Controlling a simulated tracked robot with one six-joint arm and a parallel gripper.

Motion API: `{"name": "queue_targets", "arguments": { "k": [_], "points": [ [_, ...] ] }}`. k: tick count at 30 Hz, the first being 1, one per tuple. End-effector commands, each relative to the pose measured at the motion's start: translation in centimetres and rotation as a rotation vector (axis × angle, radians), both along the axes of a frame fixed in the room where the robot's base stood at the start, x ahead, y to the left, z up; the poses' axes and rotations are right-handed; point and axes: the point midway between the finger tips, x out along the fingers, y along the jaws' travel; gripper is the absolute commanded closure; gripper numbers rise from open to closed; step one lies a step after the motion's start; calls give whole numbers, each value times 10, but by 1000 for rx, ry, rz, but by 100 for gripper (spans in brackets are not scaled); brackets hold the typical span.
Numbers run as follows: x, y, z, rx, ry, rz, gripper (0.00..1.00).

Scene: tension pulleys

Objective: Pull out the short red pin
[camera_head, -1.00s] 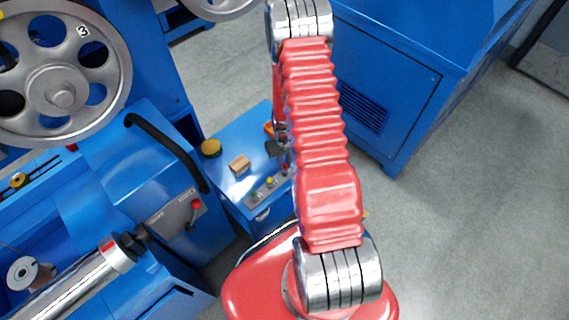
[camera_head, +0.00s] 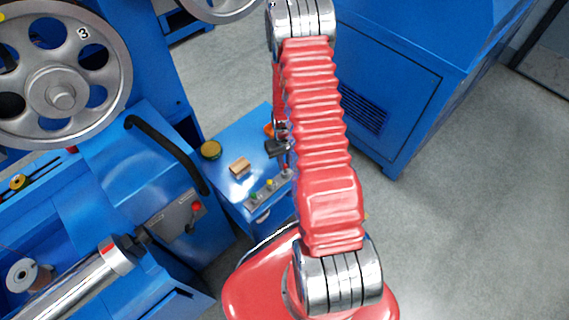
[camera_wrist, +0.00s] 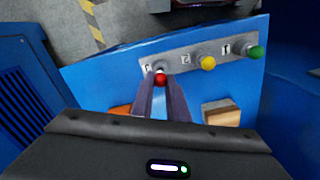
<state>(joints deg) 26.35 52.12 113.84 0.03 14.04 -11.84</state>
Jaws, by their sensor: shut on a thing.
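In the wrist view, the red pin (camera_wrist: 160,78) has a round red head and stands at the left end of a grey strip (camera_wrist: 183,60) on a blue box. My gripper (camera_wrist: 160,86) is shut on it, with the two dark fingers on either side of the head. The strip also holds a yellow pin (camera_wrist: 208,63) and a green pin (camera_wrist: 255,52). In the head view, the strip (camera_head: 268,190) shows on the blue box, and my gripper (camera_head: 277,148) is partly hidden behind my red arm. How deep the red pin sits cannot be seen.
A small wooden block (camera_wrist: 222,112) and an orange object (camera_wrist: 122,109) lie on the blue box. A yellow-topped knob (camera_head: 211,150) stands there too in the head view. A large spoked wheel (camera_head: 62,75) and blue cabinet (camera_head: 385,90) flank the area.

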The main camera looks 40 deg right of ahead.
Motion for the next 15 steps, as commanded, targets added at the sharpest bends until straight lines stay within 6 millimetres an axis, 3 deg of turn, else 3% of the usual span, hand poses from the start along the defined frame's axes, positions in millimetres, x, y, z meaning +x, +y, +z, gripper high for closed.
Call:
{"name": "queue_targets", "arguments": {
  "k": [15],
  "points": [
    [0, 0, 8, 0, 0, 0, 100]
  ]
}}
